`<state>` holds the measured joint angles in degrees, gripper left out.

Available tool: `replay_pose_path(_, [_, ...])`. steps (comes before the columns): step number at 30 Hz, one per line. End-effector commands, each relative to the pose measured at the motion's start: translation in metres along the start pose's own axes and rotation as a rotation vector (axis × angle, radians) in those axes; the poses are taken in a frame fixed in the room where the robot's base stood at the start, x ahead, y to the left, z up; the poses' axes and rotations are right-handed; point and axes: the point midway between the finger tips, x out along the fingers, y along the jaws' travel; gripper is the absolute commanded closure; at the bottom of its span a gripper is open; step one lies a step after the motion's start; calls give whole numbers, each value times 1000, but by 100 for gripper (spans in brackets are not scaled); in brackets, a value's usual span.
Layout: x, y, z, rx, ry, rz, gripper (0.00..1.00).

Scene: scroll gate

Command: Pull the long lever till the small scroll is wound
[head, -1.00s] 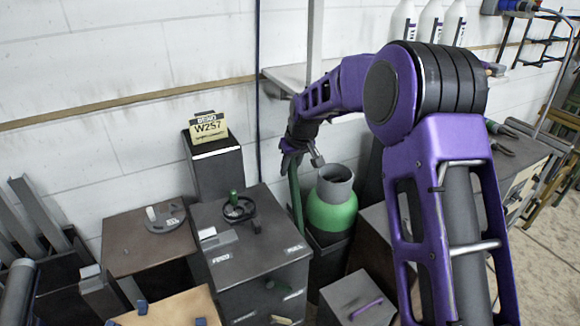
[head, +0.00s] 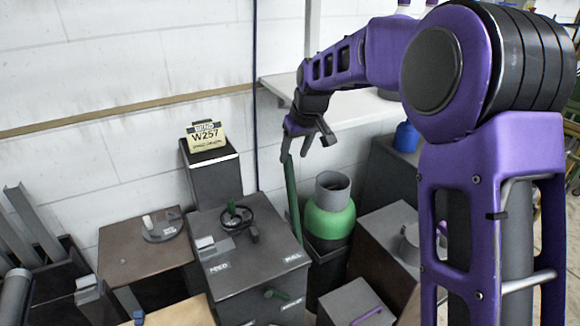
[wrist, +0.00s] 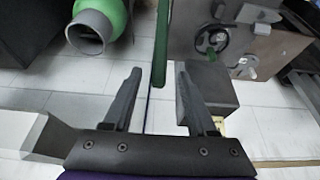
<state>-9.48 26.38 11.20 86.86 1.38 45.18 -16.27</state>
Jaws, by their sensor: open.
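The long green lever (head: 292,195) stands nearly upright beside the right side of a dark box (head: 245,262). My gripper (head: 307,148) is open at the lever's top end. In the wrist view, the lever (wrist: 162,42) runs down to between the tips of my open gripper (wrist: 158,80), with a gap visible on the right side. Contact with the left finger is hard to tell. The box top carries a round black wheel with a green knob (head: 232,210) and a label reading PULL near the lever. I cannot make out which part is the small scroll.
A green bottle with a grey collar (head: 330,205) stands just right of the lever. A dark post with a W257 sign (head: 205,137) stands behind the box. A pale shelf (head: 350,108) is on the wall behind my gripper. Other boxes crowd the front and left.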

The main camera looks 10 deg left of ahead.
Motion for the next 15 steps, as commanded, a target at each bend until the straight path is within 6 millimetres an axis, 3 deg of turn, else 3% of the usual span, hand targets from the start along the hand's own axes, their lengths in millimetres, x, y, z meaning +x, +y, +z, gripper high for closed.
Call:
replay_pose_path(1, [-14,1,0,0,3,2,43])
replay_pose_path(6, [-46,0,0,0,2,1,43])
replay_pose_path(15, [-67,0,1,0,-2,-1,43])
